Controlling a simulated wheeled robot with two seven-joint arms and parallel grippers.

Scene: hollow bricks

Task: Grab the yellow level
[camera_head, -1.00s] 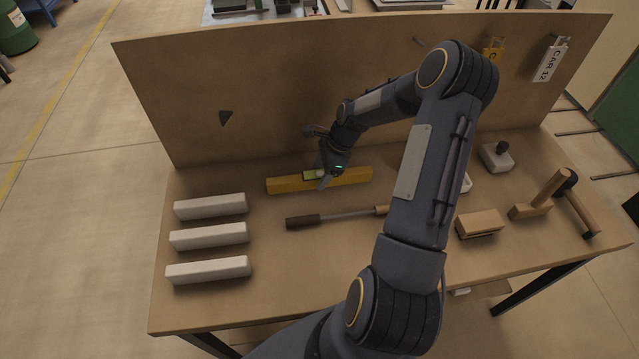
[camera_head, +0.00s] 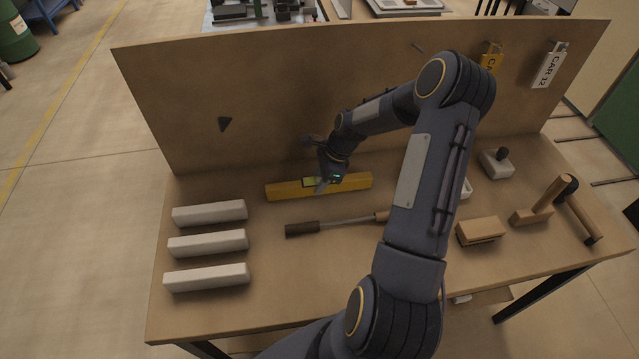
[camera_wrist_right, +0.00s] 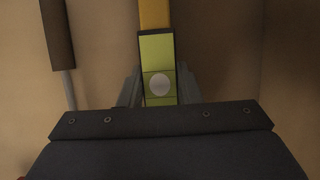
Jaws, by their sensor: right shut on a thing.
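The yellow level (camera_head: 352,181) lies lengthwise on the workbench near the back panel, with a green vial window at its middle. In the right wrist view the level (camera_wrist_right: 156,55) runs up the picture between the two fingers. My right gripper (camera_head: 324,184) is down over the middle of the level and shut on it, one finger on each side. The level appears to be resting on the bench; I cannot tell whether it is lifted. My left gripper is not in view.
Several white bars, such as the middle one (camera_head: 208,242), lie at the bench's left. A dark-handled tool (camera_head: 302,229) lies in front of the level; it also shows in the wrist view (camera_wrist_right: 57,35). A wooden block (camera_head: 480,230) and a mallet (camera_head: 545,200) are at right. The upright panel (camera_head: 270,100) stands behind.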

